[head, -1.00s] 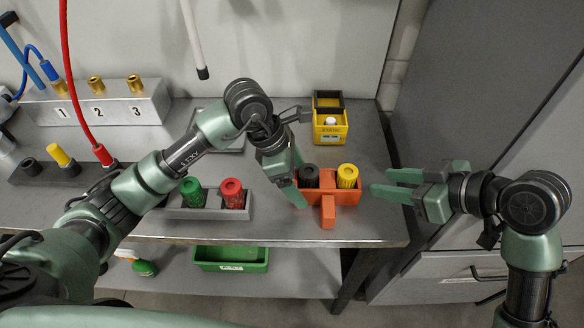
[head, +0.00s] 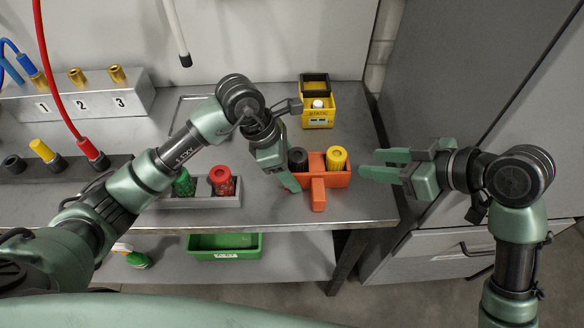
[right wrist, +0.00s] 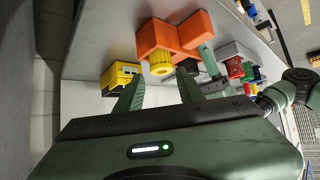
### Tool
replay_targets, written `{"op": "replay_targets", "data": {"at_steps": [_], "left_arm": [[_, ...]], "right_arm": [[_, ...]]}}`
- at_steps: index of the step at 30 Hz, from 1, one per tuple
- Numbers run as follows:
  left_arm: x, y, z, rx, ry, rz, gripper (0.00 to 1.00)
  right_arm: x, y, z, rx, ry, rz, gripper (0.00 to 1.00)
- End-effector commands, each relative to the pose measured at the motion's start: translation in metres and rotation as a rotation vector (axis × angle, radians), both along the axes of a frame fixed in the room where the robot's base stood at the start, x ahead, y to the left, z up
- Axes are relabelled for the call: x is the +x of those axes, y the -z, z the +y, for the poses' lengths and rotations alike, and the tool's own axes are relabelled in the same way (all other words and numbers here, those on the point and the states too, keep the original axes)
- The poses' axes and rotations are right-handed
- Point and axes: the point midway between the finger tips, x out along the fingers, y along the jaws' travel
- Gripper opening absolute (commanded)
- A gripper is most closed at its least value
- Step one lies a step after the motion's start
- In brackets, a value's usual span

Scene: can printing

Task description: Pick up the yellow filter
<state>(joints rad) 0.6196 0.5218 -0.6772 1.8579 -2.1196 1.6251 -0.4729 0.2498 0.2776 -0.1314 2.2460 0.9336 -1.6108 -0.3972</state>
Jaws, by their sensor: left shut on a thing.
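The yellow filter (head: 336,158) stands upright in the right part of the orange holder (head: 318,190), beside a black filter (head: 298,158). My left gripper (head: 289,172) is at the holder's left end and is shut on the orange holder; the contact itself is partly hidden. My right gripper (head: 385,166) is open and empty, just right of the holder, with its fingers toward the yellow filter. In the right wrist view the yellow filter (right wrist: 160,63) shows ahead of and between the open fingers (right wrist: 158,92), apart from them.
A yellow box (head: 318,118) stands behind the holder. Red (head: 221,180) and green (head: 183,183) filters stand in a grey rack to the left. A grey cabinet (head: 480,110) is close on the right. The table's front edge lies just before the holder.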

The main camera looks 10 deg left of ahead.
Motion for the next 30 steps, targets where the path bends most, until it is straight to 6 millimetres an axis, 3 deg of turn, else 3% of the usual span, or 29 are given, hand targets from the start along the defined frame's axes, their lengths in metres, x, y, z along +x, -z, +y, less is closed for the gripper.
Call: {"op": "replay_targets", "data": {"at_steps": [1, 3, 8, 13, 18, 23, 30], "left_arm": [[0.000, 0.000, 0.000, 0.000, 0.000, -0.001, 0.00], [0.000, -0.001, 0.000, 0.000, -0.001, -0.001, 0.00], [0.000, -0.001, 0.000, -0.001, 0.000, -0.001, 0.00], [0.001, -0.001, 0.000, -0.001, -0.001, -0.002, 0.00], [0.001, -0.001, 0.000, -0.001, -0.001, -0.002, 0.00], [0.001, -0.001, 0.000, -0.001, -0.001, -0.002, 0.00], [0.000, -0.001, 0.000, -0.002, 0.000, -0.001, 0.00]], "right_arm": [[0.000, 0.000, 0.000, -0.001, -0.003, -0.001, 0.53], [0.000, -0.003, 0.004, -0.009, -0.021, -0.016, 0.65], [-0.002, -0.024, 0.033, -0.086, -0.175, -0.130, 0.65], [-0.016, -0.053, 0.080, -0.279, -0.490, -0.362, 0.65], [-0.033, -0.067, 0.111, -0.531, -0.818, -0.596, 0.65], [-0.043, -0.068, 0.119, -0.808, -1.112, -0.774, 0.65], [-0.038, -0.064, 0.102, -1.227, -1.485, -0.906, 0.65]]}}
